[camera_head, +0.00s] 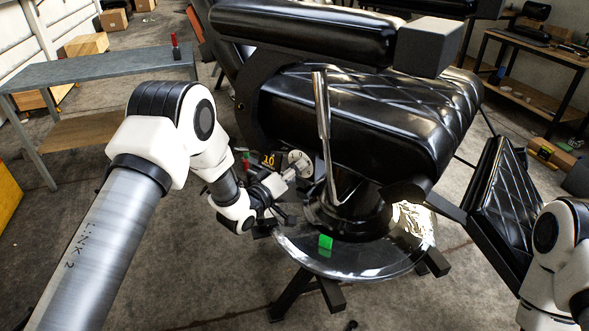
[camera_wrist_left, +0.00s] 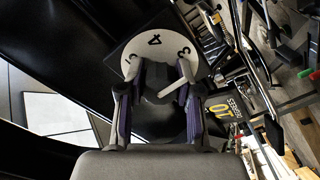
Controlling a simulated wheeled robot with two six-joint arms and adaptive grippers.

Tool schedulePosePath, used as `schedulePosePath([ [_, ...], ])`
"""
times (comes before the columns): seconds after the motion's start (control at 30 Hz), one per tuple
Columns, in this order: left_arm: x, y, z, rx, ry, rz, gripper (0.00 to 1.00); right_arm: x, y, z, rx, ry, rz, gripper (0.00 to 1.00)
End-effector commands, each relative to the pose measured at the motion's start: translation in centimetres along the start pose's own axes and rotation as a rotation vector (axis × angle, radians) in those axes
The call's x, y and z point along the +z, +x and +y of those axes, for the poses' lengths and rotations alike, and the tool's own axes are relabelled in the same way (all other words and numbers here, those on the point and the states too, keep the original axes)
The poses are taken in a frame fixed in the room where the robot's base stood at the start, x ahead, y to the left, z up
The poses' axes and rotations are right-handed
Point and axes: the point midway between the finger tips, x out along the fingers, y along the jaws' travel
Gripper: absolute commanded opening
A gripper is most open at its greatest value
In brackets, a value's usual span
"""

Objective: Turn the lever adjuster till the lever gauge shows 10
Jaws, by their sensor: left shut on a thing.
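My left gripper (camera_head: 284,177) reaches in under the chair seat. In the left wrist view the left gripper (camera_wrist_left: 161,92) has its two fingers closed around a dark knob (camera_wrist_left: 156,88), which I take for the lever adjuster. A white numbered dial (camera_wrist_left: 155,48) sits behind the knob, with 4 near its top and 3 to the right; it also shows in the head view (camera_head: 300,160). A light pointer bar lies beside the right finger. A dark display (camera_wrist_left: 239,118) shows a yellow 10, also visible in the head view (camera_head: 268,160). My right gripper is out of view.
The black barber chair seat (camera_head: 370,110) overhangs the left gripper. A chrome lever (camera_head: 323,125) stands close on its right. A grey bench (camera_head: 100,66) stands at left; open floor lies in front.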

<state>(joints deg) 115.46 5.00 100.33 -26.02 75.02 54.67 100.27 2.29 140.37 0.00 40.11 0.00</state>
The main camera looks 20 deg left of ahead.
Motion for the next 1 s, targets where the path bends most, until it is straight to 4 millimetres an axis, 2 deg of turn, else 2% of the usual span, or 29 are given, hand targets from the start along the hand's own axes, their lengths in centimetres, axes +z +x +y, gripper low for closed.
schedulePosePath([
  [0.27, -0.1, 0.0, 0.0, 0.001, 0.001, 0.002, 0.00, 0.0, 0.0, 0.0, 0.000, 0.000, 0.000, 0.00],
  [0.3, -0.1, 0.0, 0.0, 0.001, 0.001, 0.002, 0.41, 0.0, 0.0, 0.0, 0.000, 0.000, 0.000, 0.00],
  [0.37, -0.1, 0.0, 0.0, 0.001, 0.001, 0.002, 0.60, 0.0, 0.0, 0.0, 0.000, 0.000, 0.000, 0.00],
  [0.67, 0.0, -0.1, 0.0, 0.000, 0.001, 0.001, 0.60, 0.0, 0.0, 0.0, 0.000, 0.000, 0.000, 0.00],
  [0.77, -0.1, -0.8, -0.1, -0.001, 0.001, 0.001, 0.60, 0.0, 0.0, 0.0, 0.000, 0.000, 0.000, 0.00],
  [0.87, 0.0, -2.5, -0.1, -0.003, -0.002, 0.000, 0.60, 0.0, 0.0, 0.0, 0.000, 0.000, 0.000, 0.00],
  [1.0, -0.1, -6.1, -0.1, -0.004, -0.004, 0.002, 0.60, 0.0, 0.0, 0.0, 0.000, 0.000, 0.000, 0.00],
])
